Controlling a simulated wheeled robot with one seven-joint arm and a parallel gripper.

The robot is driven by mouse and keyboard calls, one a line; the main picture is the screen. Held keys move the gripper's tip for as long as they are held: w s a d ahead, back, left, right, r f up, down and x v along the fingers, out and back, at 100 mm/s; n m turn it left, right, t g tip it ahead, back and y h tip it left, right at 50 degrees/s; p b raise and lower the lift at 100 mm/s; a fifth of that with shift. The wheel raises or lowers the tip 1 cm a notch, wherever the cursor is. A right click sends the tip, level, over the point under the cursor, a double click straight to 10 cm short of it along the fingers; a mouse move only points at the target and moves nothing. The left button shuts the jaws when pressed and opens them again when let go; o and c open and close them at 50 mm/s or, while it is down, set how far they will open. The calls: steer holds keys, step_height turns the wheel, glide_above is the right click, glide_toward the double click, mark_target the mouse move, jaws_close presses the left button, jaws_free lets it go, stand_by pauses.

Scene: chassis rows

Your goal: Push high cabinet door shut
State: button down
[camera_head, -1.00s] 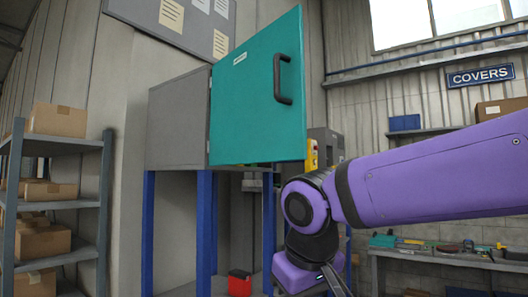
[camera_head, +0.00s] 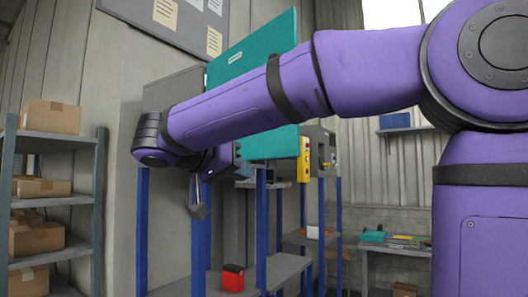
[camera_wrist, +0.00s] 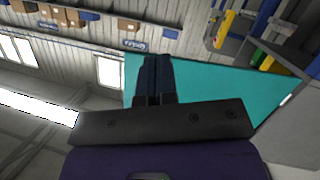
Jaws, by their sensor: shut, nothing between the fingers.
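The teal high cabinet door (camera_head: 262,45) stands swung out from the grey cabinet (camera_head: 172,90), which is on blue legs. It is hinged at its left edge, with its free edge toward the right. In the head view my wrist is at the cabinet's lower front, and the fingers are hard to make out. I cannot tell whether they touch the door.
A shelf rack with cardboard boxes (camera_head: 50,115) stands at the left. A red box (camera_head: 232,278) sits on a low grey shelf below the cabinet. A grey machine with a yellow panel (camera_head: 305,160) is behind the door. A workbench (camera_head: 390,245) is at the right.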

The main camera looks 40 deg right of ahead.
mark_target(271, 151)
steer(key=w+a+r+m+h, duration=0.3)
steer(key=w+a+r+m, duration=0.1)
steer(key=r+m, duration=0.1)
steer(key=d, duration=1.3)
steer(key=shift+w+d, duration=0.35)
steer(key=shift+w, duration=0.05)
